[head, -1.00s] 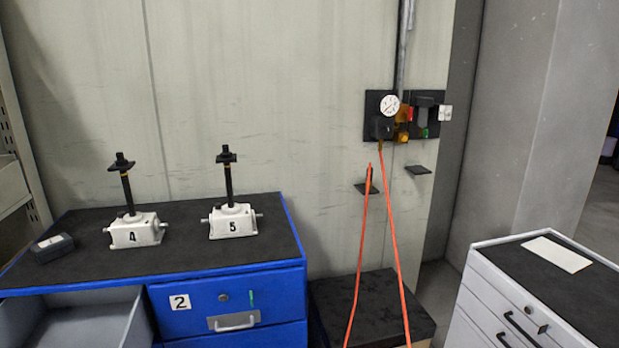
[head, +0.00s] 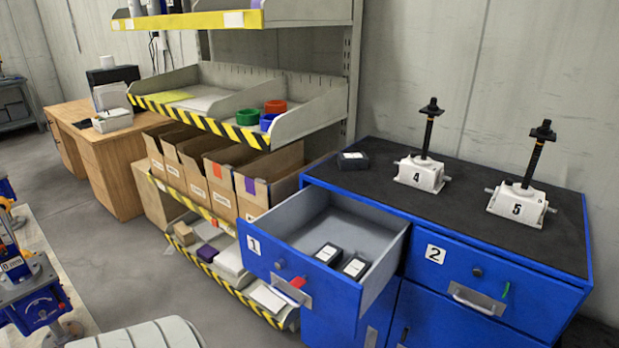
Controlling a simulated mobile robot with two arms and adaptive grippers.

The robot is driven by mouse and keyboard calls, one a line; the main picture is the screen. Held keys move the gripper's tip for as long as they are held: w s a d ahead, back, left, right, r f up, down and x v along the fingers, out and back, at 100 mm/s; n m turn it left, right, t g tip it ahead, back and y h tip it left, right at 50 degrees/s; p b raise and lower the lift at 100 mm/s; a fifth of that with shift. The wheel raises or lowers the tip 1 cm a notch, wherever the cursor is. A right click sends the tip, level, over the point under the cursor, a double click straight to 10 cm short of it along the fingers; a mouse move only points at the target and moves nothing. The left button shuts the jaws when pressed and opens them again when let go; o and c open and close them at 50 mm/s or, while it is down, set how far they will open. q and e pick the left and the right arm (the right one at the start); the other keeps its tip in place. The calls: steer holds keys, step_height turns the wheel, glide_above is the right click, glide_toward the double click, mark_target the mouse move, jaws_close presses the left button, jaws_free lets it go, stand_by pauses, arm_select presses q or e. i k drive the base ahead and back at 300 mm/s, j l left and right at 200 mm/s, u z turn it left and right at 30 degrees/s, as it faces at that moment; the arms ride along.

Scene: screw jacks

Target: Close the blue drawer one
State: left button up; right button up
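The blue drawer one (head: 302,285), marked with a white "1" label, is pulled well out of the blue cabinet (head: 560,250) in the head view. Its grey inside shows, and two small black boxes (head: 341,261) with white labels lie in it near the front. A metal handle plate and a red tag (head: 298,282) are on its front. Drawer two (head: 470,285), marked "2", is shut beside it on the right. Neither of my grippers shows in the head view.
Screw jacks 4 (head: 420,172) and 5 (head: 520,202) and a dark box (head: 353,160) stand on the cabinet top. A shelf rack (head: 215,105) with cartons stands left of the drawer. Grey floor (head: 130,260) is clear in front of the rack.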

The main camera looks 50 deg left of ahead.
mark_target(295, 230)
steer(key=u, duration=1.75)
